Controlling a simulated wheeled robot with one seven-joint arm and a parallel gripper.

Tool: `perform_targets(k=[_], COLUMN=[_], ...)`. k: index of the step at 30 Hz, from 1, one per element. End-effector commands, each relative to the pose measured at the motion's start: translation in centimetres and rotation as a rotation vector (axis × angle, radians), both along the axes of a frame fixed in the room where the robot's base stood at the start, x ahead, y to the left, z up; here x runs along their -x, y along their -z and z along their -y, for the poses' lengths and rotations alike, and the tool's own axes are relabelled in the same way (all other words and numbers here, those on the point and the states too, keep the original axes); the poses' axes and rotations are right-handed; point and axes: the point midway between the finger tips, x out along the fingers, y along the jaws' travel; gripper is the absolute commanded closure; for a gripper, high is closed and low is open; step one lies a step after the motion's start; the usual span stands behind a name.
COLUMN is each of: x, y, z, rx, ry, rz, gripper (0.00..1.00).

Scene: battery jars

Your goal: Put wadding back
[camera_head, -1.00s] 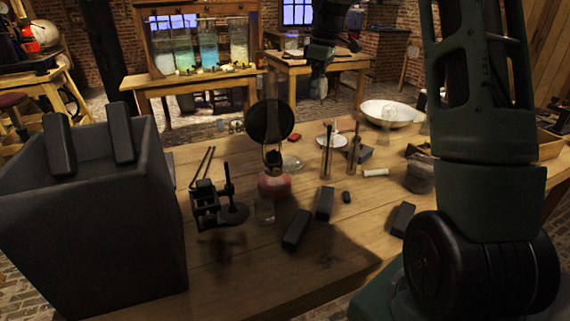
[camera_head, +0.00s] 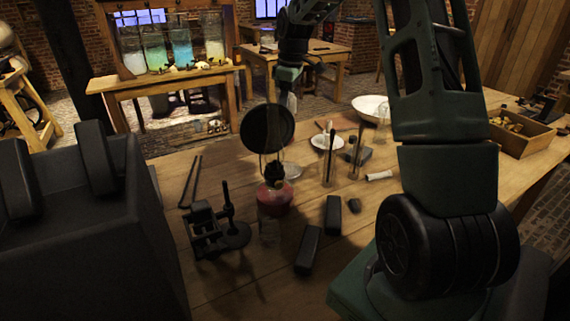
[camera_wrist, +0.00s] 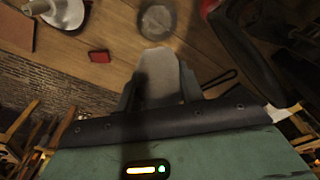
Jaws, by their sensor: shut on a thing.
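My gripper (camera_wrist: 158,90) is shut on a pale grey, soft-looking piece, which I take to be the wadding (camera_wrist: 158,72). It sits between the two dark fingers in the wrist view. In the head view my gripper (camera_head: 289,80) is beyond the lamp, above the far part of the bench, with a pale shape (camera_head: 291,103) just below it. A round greyish vessel or dish (camera_wrist: 157,18) lies ahead of the held piece in the wrist view. I cannot tell its exact kind.
A lamp with a red base (camera_head: 275,197) and a black disc (camera_head: 267,128) stands mid-bench. Dark blocks (camera_head: 333,215), a black stand (camera_head: 212,230), a white bowl (camera_head: 369,106) and a wooden tray (camera_head: 520,138) are around. A large dark box (camera_head: 90,240) is at left. A red item (camera_wrist: 99,56) is in the wrist view.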

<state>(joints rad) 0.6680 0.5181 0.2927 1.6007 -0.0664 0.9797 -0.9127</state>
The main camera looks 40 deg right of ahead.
Motion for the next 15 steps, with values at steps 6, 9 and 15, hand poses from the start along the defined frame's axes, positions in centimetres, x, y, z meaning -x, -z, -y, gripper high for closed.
perform_targets(k=[6, 9, 15], x=[0.1, 0.1, 0.1], y=[5.8, 8.4, 13.3], z=[-0.1, -0.1, -0.1], rx=[-0.002, -0.003, -0.002], ry=[0.000, -0.001, -0.001], rz=[-0.004, -0.004, -0.002], gripper=[0.84, 0.84, 0.84])
